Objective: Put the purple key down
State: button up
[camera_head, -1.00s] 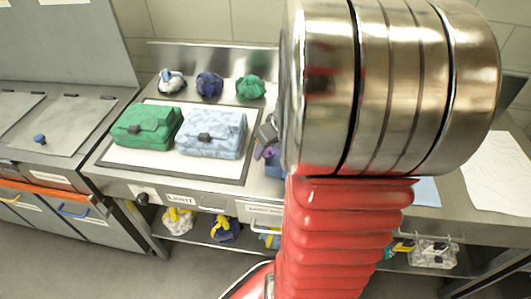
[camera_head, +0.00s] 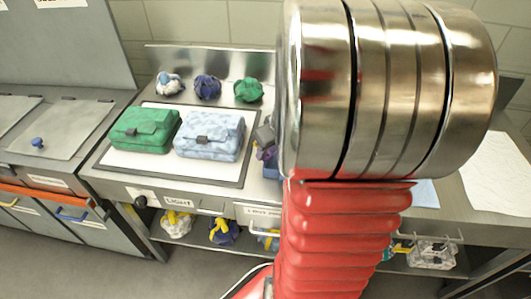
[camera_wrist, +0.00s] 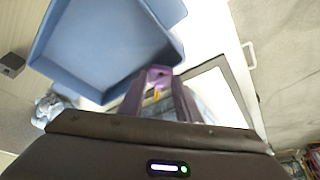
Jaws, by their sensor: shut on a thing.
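The purple key (camera_wrist: 158,76) is between the fingertips of my gripper (camera_wrist: 156,92) in the wrist view. My gripper is shut on it, and a small yellow-orange bit shows just below it. In the head view only a sliver of the purple key (camera_head: 266,153) shows beside my large metal arm joint, which hides most of that area. An open blue tray (camera_wrist: 103,50) lies just beyond the fingertips in the wrist view. I cannot tell whether the key touches the tray.
A white sheet (camera_head: 495,172) lies at the right.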

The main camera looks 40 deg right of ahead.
aim_at(268, 155)
notch_tip(268, 155, up, 10)
dwell(0.5)
jog(key=shift+s+f, duration=0.1)
dwell(0.4)
